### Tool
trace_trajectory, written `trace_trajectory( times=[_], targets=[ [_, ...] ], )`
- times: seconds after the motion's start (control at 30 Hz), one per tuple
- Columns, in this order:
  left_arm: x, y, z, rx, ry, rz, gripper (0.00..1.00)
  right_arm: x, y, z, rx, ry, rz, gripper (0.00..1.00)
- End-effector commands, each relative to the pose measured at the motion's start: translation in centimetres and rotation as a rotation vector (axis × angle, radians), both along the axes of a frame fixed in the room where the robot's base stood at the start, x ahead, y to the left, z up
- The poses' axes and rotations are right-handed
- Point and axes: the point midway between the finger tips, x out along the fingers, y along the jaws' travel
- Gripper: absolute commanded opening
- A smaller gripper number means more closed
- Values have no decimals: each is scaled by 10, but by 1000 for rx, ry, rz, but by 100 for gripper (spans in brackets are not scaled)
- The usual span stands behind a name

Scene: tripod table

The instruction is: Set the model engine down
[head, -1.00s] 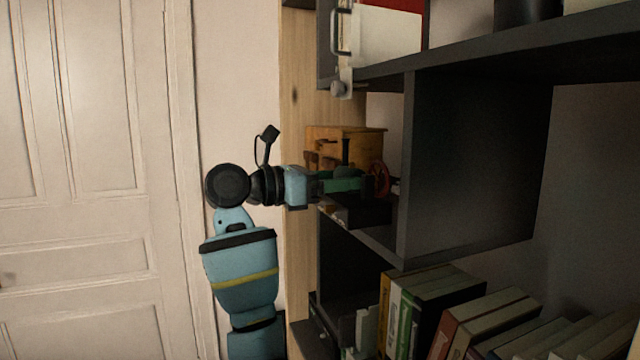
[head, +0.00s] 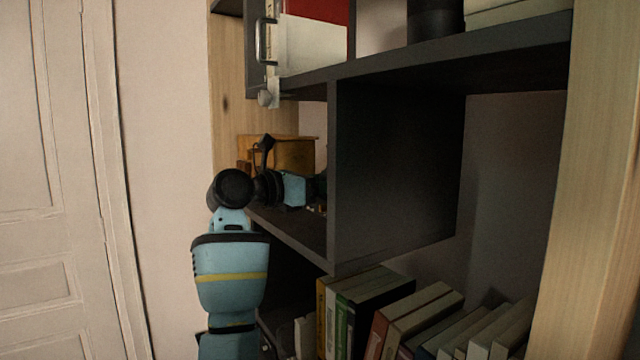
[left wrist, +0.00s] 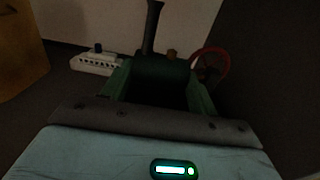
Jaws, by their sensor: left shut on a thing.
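The model engine (left wrist: 160,72) is dark green with a tall black chimney and a red wheel. It fills the upper middle of the left wrist view, directly in front of my left gripper (left wrist: 158,100), which is shut on it. In the head view my left gripper (head: 308,190) reaches into a dark shelf compartment (head: 290,226). There the engine is almost wholly hidden behind the gripper and the upright divider. I cannot tell whether the engine's base touches the shelf board. My right gripper is not in view.
A wooden box (head: 283,153) stands in the compartment, behind my left wrist. The dark divider (head: 395,170) closes the right side. Books (head: 365,295) fill the shelf below; a shelf board (head: 430,58) is above.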

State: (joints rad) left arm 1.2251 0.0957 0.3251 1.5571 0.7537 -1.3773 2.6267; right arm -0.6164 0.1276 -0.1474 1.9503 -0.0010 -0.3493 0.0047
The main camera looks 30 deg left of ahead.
Motion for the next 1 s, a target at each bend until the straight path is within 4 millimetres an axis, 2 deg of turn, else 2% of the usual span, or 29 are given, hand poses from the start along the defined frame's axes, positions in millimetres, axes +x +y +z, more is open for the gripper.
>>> trace_trajectory(
  times=[0.07, 0.33, 0.73, 0.77, 0.9, 1.0],
  targets=[
    [-2, 0, 0, -4, -8, 1, 0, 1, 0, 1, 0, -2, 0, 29],
    [-2, 0, -28, -4, -8, -1, 0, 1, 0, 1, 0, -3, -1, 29],
    [-2, 0, -32, -4, -9, 0, 0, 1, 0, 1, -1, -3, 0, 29],
    [-1, 0, -35, -1, 0, -1, 63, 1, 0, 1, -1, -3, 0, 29],
    [-1, 0, -35, -1, 0, -1, 80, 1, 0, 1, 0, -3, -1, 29],
    [-1, 0, -36, -1, 1, -1, 80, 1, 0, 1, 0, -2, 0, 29]
  ],
)
